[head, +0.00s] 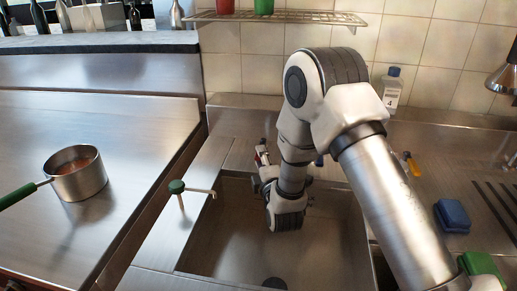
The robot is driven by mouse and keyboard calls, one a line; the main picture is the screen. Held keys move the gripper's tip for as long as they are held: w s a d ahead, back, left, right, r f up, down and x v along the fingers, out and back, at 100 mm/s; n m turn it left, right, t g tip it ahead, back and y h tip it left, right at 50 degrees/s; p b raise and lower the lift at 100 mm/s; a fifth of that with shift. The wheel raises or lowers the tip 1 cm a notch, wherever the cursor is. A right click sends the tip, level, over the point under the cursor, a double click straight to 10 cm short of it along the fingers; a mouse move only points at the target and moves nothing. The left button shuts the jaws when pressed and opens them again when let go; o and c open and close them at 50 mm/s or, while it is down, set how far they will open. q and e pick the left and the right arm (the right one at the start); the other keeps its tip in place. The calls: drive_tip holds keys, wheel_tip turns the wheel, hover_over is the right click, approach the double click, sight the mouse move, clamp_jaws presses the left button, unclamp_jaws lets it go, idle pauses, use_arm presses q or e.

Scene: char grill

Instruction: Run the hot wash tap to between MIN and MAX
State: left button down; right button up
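The sink basin (235,235) lies in the steel counter at centre. Behind it, a small red-marked part (262,156), perhaps the hot tap, shows just left of my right forearm. A small blue part (319,161) shows right of the forearm, mostly hidden. My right arm comes in from the right, and its wrist hangs over the basin. My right gripper (262,180) seems to be beside the wrist, close to the red part. Its fingers are small and partly hidden, so touch or grip cannot be told. No MIN or MAX marks are readable. My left gripper is out of view.
A green-topped spout (177,187) stands at the basin's left edge. A pot (78,180) with a green handle sits on the left counter. A bottle (390,88) marked 4, a blue block (452,215) and a green item (482,266) are right. A wire shelf (285,16) hangs above.

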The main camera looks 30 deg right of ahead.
drive_tip(key=x, duration=0.3)
drive_tip(key=shift+w+d+f, duration=0.2)
drive_tip(key=shift+w+f, duration=0.15)
drive_tip(key=shift+f, duration=0.05)
drive_tip(key=shift+s+a+r, duration=0.1)
drive_tip(key=shift+s+r, duration=0.1)
clamp_jaws()
drive_tip(key=shift+w+a+m+g+h, duration=0.35)
drive_tip(key=shift+m+h, duration=0.25)
drive_tip(key=shift+h, duration=0.4)
drive_tip(key=shift+w+a+m+g+h, duration=0.2)
drive_tip(key=shift+m+g+h, duration=0.1)
drive_tip(key=shift+m+h, duration=0.25)
drive_tip(key=shift+w+a+m+g+h, duration=0.15)
drive_tip(key=shift+w+m+g+h, duration=0.15)
drive_tip(key=shift+h, duration=0.45)
drive_tip(key=shift+s, duration=0.15)
drive_tip(key=shift+r, duration=0.1)
